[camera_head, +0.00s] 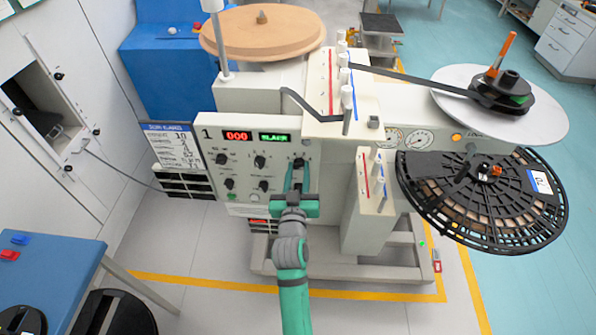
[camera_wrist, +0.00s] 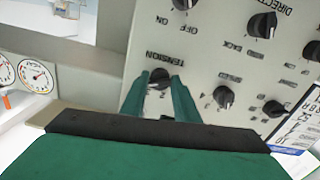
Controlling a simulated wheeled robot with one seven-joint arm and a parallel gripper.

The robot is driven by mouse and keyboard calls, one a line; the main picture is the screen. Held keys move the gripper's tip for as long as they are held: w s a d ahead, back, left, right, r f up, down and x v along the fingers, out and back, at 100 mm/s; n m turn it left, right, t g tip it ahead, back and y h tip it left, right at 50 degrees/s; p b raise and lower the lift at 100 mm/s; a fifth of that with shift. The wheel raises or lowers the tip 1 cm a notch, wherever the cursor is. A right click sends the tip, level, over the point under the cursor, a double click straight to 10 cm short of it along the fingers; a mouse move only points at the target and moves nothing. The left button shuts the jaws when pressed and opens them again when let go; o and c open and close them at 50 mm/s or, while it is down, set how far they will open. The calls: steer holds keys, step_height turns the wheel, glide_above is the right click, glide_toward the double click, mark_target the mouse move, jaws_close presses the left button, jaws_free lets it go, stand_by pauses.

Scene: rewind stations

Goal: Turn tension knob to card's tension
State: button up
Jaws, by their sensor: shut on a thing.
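In the head view my gripper (camera_head: 297,172) reaches up to the panel's right part and the knob (camera_head: 299,161) shows only in part between the fingers. The card (camera_head: 172,146), white with a blue header, is fixed left of the panel; its small lines are hard to read. Its edge also shows in the wrist view (camera_wrist: 303,123).
Several other black knobs (camera_head: 260,162) sit close by on the panel, below a red display (camera_head: 237,135) reading 000 and a green display (camera_head: 274,137) that seems to read SLACK. Guide posts (camera_head: 347,97) and reels (camera_head: 485,190) stand to the right.

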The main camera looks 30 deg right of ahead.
steer(key=shift+o, duration=0.2)
steer(key=shift+a, duration=0.1)
steer(key=shift+c, duration=0.2)
steer(key=o, duration=1)
steer(key=shift+o, duration=0.2)
steer(key=shift+s+a, duration=0.15)
steer(key=shift+s, duration=0.35)
steer(key=v, duration=0.9)
steer(key=shift+s+a, duration=0.2)
steer(key=shift+a, duration=0.1)
